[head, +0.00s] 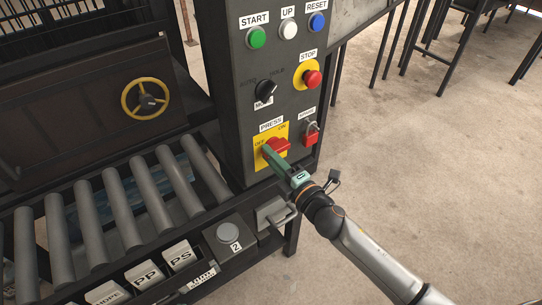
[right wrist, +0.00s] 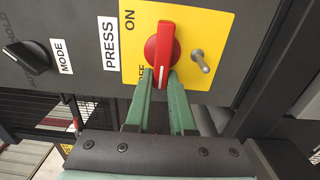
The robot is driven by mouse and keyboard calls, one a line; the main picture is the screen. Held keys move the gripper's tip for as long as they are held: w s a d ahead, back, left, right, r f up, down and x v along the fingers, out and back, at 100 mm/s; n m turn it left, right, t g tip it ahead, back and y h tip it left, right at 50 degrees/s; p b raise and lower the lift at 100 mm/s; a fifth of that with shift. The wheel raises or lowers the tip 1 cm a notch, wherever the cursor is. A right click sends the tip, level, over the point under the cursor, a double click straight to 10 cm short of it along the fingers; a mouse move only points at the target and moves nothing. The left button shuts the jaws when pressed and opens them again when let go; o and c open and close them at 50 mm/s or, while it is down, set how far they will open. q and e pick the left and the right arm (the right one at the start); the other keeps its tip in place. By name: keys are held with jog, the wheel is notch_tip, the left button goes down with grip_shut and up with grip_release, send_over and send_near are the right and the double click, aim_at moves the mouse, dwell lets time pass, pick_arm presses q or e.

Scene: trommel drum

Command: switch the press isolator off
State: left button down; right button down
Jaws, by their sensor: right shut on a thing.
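The press isolator is a red rotary knob (head: 277,146) on a yellow plate (head: 262,162) marked OFF and ON, low on the dark control panel. In the right wrist view the knob (right wrist: 164,48) has a white line on its end nearest my gripper, close to the partly hidden OFF lettering; ON is at the other end. My right gripper (right wrist: 161,80) has its green fingers on both sides of that end, shut on the knob. In the head view the right gripper (head: 271,155) reaches the knob from the lower right. My left gripper is not in view.
A red STOP button (head: 312,79), a MODE knob (head: 265,90) and a red hasp-like switch (head: 311,134) are above and beside the isolator. A metal pin (right wrist: 203,62) sticks out beside the knob. Rollers (head: 144,190) lie left; open floor is right.

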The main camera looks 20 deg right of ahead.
jog(key=c, duration=1.1)
grip_release()
jog(key=shift+c, duration=0.2)
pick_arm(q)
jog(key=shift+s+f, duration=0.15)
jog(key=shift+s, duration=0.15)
pick_arm(e)
jog(key=o, duration=0.4)
jog(key=shift+c, duration=0.2)
jog(key=shift+s, duration=0.1)
pick_arm(q)
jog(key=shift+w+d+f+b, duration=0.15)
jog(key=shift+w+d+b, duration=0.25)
jog(key=shift+b, duration=0.25)
pick_arm(e)
jog(key=v, duration=1.2)
jog(key=shift+s, duration=0.15)
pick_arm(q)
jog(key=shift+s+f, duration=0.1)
